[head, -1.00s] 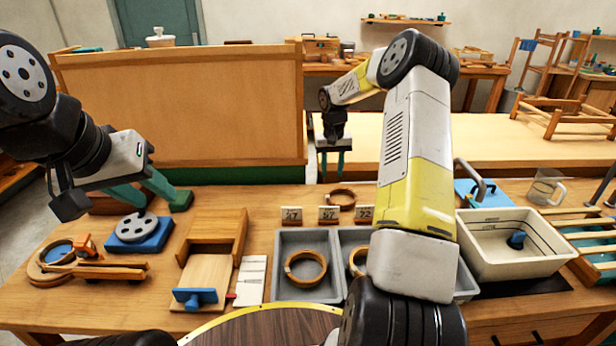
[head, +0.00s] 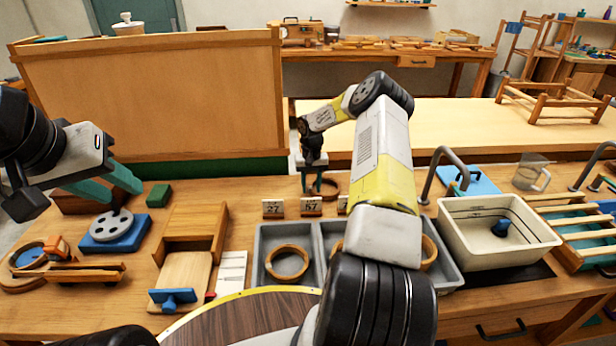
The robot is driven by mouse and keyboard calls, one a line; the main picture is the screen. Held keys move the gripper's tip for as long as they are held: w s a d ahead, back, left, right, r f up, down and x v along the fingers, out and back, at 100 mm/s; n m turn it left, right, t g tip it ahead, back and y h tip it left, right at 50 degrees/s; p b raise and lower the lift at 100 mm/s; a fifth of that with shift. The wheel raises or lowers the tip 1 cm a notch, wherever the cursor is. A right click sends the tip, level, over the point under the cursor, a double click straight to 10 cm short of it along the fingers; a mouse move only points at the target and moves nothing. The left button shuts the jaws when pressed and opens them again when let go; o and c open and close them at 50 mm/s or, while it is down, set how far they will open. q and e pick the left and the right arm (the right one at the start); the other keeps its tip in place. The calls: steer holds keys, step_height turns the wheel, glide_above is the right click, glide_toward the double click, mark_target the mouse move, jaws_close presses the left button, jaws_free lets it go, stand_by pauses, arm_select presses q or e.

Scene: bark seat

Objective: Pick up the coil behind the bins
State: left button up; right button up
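The coil (head: 331,187), a small brown ring, lies on the bench behind the grey bins (head: 258,275) and their number cards. My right gripper (head: 312,188) points down at the coil's left side, its teal fingers apart. One finger overlaps the coil's left rim in the picture; I cannot tell whether it touches. My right arm hides part of the middle and right bins.
Another coil (head: 287,262) lies in the left bin, and one (head: 428,252) shows partly in the right bin. Number cards (head: 311,207) stand along the bins' back edge. A cream basin (head: 499,240) is at right. A tall wooden panel (head: 150,100) rises behind the bench at left.

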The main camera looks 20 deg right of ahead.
jaws_close()
steer(key=shift+r, duration=0.1)
